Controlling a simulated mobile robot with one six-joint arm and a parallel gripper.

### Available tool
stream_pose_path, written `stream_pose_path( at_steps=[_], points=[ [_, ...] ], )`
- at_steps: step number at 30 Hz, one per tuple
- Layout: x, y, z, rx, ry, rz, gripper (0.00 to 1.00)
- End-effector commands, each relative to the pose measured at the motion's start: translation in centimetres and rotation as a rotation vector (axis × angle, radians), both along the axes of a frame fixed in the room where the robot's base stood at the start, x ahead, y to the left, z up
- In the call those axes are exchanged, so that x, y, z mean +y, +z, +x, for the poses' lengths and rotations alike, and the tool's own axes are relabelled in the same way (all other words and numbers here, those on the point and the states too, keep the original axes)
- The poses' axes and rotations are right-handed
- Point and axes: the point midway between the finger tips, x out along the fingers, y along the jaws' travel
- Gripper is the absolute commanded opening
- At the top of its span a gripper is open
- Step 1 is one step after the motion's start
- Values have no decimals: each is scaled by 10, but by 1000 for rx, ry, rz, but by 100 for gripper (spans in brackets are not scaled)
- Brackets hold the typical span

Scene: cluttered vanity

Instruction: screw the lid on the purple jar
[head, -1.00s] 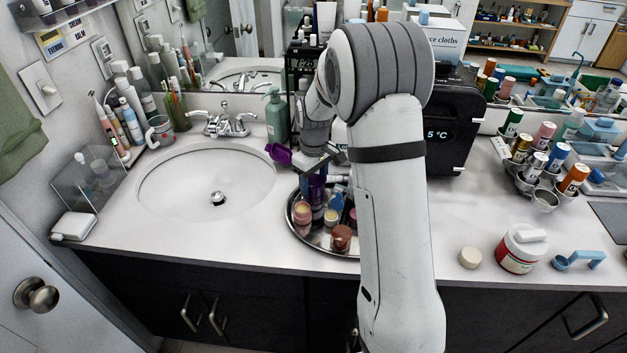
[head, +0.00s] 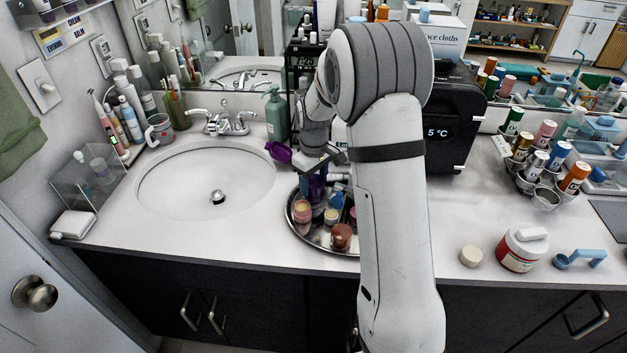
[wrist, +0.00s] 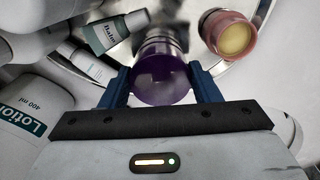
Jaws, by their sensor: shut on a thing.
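My gripper (head: 316,172) points down over the round metal tray (head: 298,229), left of my upright arm link. In the wrist view its two blue fingers (wrist: 161,86) are shut on a round, glossy purple piece (wrist: 160,72), which I take to be the lid. A shiny silvery band (wrist: 158,42) shows directly beyond it. In the head view a dark purple body (head: 314,190), likely the jar, stands upright below the gripper among the tray's items. Whether the lid sits level and how far its thread is engaged cannot be seen.
A pink jar with a yellowish top (wrist: 229,35) stands close right of the fingers in the wrist view. A small labelled tube (wrist: 113,31) and lotion bottle (wrist: 25,110) are at left. The sink (head: 205,185) lies left; a brown jar (head: 341,237) stands at the tray's front.

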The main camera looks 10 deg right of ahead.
Motion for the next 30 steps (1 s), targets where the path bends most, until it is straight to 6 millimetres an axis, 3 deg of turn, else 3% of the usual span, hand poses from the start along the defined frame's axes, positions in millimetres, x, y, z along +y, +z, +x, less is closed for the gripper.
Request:
stream_pose_path(
  at_steps=[13,24,30],
  points=[
    [0,-2,0,-1,-14,1,29],
    [2,-2,-1,0,-377,0,29],
    [2,-2,-1,1,-402,1,29]
  ],
)
